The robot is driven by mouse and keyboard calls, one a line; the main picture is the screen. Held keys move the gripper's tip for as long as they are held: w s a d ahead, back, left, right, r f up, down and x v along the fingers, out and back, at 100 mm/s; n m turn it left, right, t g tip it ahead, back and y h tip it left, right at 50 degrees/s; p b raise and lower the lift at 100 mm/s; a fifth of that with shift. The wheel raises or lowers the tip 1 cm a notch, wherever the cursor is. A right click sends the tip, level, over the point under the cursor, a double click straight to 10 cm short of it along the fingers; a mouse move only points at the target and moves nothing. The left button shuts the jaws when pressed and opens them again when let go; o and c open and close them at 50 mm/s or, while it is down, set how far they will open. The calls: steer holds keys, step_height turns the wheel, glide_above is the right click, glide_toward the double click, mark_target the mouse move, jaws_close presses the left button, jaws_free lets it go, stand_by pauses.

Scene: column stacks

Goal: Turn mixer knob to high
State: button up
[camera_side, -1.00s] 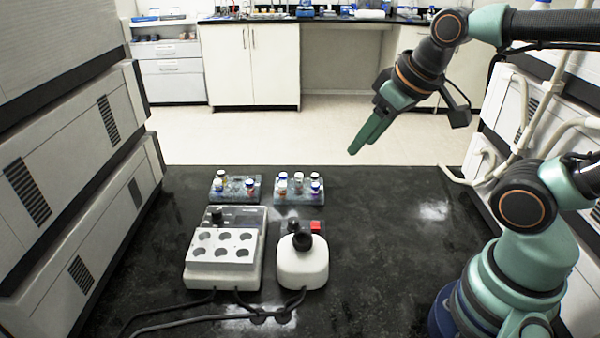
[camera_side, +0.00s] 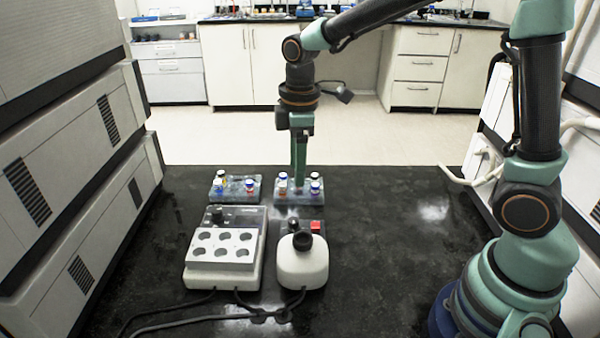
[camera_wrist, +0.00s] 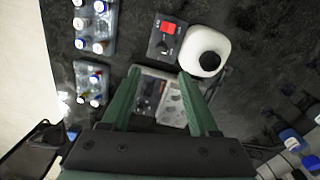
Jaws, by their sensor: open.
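The mixer (camera_side: 303,268) is a white rounded body with a black cup on top. Its dark panel behind the cup carries a small dark knob (camera_side: 292,226) and a red switch (camera_side: 315,225). In the wrist view the mixer (camera_wrist: 205,65) is up and right of centre, with its knob (camera_wrist: 163,47) beside the red switch (camera_wrist: 168,27). The knob's setting is too small to read. My gripper (camera_side: 299,182) points down by the right vial rack in the side view, apart from the mixer. In the wrist view its fingers (camera_wrist: 160,75) are open and hold nothing.
A white heating block (camera_side: 222,252) with several wells and its own knob (camera_side: 217,214) stands left of the mixer. Vial racks stand behind, left (camera_side: 235,196) and right (camera_side: 310,201). Cables lie along the front. The bench (camera_side: 400,255) right of the mixer is clear.

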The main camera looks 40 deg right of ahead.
mark_target(293, 219)
steer(key=shift+n, duration=0.5)
steer(key=f, duration=1.3)
steer(key=shift+w+a+f, duration=0.3)
steer(key=shift+w, duration=0.05)
jaws_close()
